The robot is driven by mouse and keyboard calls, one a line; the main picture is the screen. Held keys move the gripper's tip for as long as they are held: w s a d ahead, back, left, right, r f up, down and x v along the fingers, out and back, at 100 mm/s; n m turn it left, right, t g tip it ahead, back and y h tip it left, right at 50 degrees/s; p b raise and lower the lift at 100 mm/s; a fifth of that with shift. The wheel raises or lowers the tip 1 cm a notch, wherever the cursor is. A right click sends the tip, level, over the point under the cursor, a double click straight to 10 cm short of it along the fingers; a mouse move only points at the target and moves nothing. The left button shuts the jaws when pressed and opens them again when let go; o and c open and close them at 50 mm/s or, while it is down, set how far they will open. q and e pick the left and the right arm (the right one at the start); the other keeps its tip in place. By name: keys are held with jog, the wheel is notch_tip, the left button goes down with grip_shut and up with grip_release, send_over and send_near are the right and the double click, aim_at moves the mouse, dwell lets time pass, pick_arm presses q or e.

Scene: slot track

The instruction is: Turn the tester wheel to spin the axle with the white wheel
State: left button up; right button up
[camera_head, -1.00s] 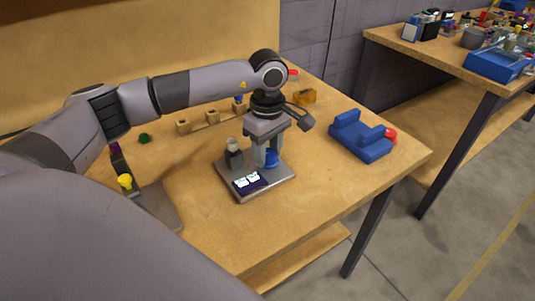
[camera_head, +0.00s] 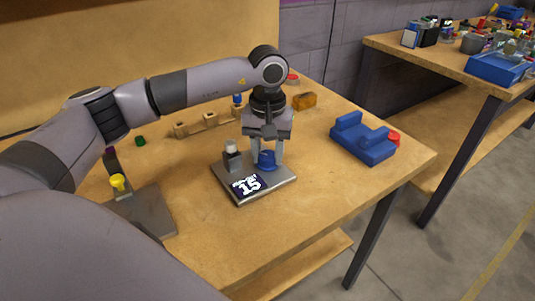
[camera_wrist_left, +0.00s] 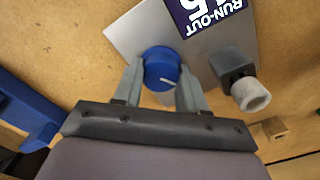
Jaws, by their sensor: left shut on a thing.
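The tester (camera_head: 250,189) is a grey plate on the wooden table, with a blue tester wheel (camera_head: 267,160) on it. A dark holder with a white wheel (camera_head: 231,146) stands at its left. Its dark display (camera_head: 248,184) reads 15; in the left wrist view the display (camera_wrist_left: 205,12) also says RUN-OUT. My left gripper (camera_head: 268,157) points down and is shut on the blue wheel. In the left wrist view the blue wheel (camera_wrist_left: 161,68), with a white line, sits between the fingers. The white wheel (camera_wrist_left: 250,95) stands beside the right finger. My right gripper is out of view.
A blue cradle (camera_head: 363,142) stands to the right with a red part (camera_head: 394,138) beside it. A wooden rack (camera_head: 208,123) and an orange block (camera_head: 304,101) are behind. A grey plate with a yellow part (camera_head: 118,182) is at left. The front right tabletop is clear.

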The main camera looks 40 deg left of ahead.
aim_at(268, 155)
pick_arm(q)
jog(key=shift+r+m, duration=0.1)
jog(key=shift+m, duration=1.1)
jog(key=o, duration=1.1)
jog(key=shift+c, duration=0.2)
notch_tip(268, 155, up, 7)
jog(key=shift+r, duration=0.1)
